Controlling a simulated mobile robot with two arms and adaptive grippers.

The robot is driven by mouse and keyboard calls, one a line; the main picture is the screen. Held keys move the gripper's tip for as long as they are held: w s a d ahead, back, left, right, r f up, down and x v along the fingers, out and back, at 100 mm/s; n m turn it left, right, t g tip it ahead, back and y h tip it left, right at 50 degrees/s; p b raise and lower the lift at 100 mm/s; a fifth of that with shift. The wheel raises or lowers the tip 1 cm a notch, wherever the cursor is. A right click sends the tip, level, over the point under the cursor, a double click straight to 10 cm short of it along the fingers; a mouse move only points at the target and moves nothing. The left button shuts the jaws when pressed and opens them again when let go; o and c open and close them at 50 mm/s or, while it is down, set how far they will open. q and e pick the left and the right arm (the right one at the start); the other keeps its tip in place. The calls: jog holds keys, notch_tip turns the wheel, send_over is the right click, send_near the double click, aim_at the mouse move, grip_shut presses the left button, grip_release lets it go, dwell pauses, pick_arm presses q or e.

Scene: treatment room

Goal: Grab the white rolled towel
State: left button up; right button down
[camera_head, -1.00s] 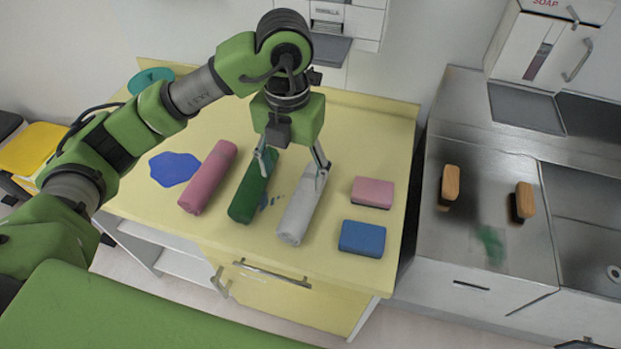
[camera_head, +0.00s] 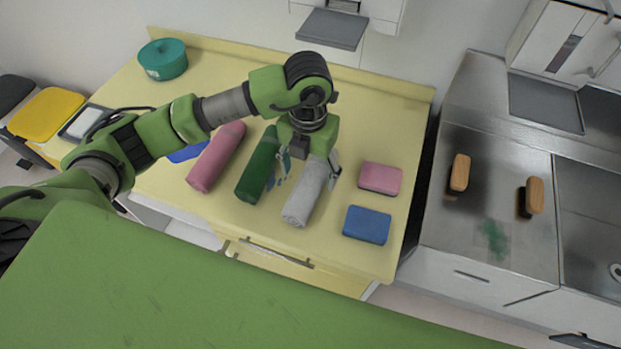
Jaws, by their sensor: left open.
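The white rolled towel (camera_head: 302,200) lies on the yellow counter, pointing from the front edge toward the back. My left gripper (camera_head: 308,176) is open and low above the towel's far half. One finger shows on the left side, between the white towel and the green rolled towel (camera_head: 258,170), and the other on the right side of the white towel. I cannot tell whether the fingers touch it. The right gripper is not in view.
A pink rolled towel (camera_head: 216,158) lies left of the green one. A pink block (camera_head: 380,178) and a blue block (camera_head: 367,225) lie to the right. A teal pot (camera_head: 163,59) stands at the back left. A steel sink unit (camera_head: 500,215) with two brushes is at right.

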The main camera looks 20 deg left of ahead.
aim_at(311, 176)
pick_arm(q)
jog(key=shift+d+f+p, duration=0.15)
jog(key=shift+f+p, duration=0.4)
jog(key=shift+f, duration=1.3)
jog(key=c, duration=1.3)
jog(key=shift+o, duration=0.2)
jog(key=shift+r, duration=0.15)
